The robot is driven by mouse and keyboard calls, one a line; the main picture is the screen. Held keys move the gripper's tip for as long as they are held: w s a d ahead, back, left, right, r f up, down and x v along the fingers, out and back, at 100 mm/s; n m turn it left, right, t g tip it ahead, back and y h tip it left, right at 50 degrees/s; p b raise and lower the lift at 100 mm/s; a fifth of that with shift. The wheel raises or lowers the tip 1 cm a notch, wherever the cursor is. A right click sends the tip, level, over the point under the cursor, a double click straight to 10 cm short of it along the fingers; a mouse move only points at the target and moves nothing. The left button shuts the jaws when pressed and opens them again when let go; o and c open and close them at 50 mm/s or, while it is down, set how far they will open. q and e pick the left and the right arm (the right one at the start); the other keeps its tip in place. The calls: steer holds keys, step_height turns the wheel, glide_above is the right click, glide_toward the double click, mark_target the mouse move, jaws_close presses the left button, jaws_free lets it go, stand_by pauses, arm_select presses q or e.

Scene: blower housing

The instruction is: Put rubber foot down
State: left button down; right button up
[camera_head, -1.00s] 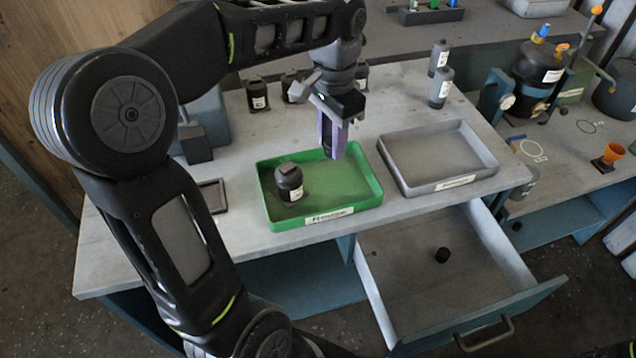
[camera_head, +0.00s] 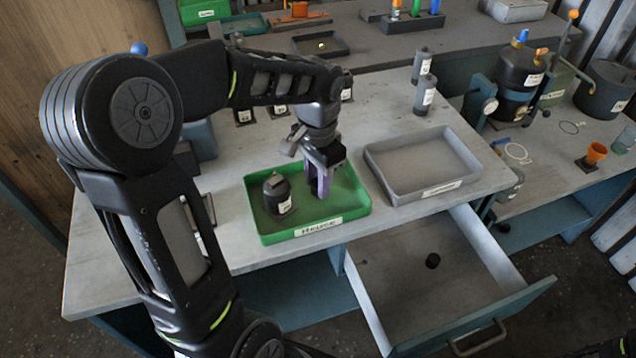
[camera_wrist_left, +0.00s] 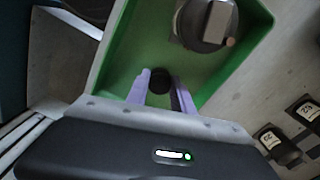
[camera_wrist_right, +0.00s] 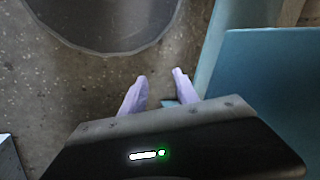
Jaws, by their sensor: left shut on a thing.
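My left gripper (camera_head: 319,192) points down inside the green tray (camera_head: 262,238), to the right of the black housing (camera_head: 277,195). In the left wrist view its pale purple fingers are shut on a small round black rubber foot (camera_wrist_left: 160,80), low over the tray floor. I cannot tell whether the foot touches the floor. The housing (camera_wrist_left: 205,22) stands beyond it there.
A grey tray (camera_head: 385,187) stands right of the green tray and looks empty. The open drawer (camera_head: 375,300) juts out below the bench front. Grey cylinders (camera_head: 424,95) stand behind the trays. Several dark labelled parts (camera_head: 280,111) stand at the back.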

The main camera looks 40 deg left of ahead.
arm_select(q)
steer(key=shift+f, duration=0.7)
steer(key=shift+f, duration=0.25)
steer(key=c, duration=1.1)
jaws_free()
steer(key=shift+r, duration=0.1)
steer(key=shift+r, duration=0.1)
step_height(320, 180, up, 12)
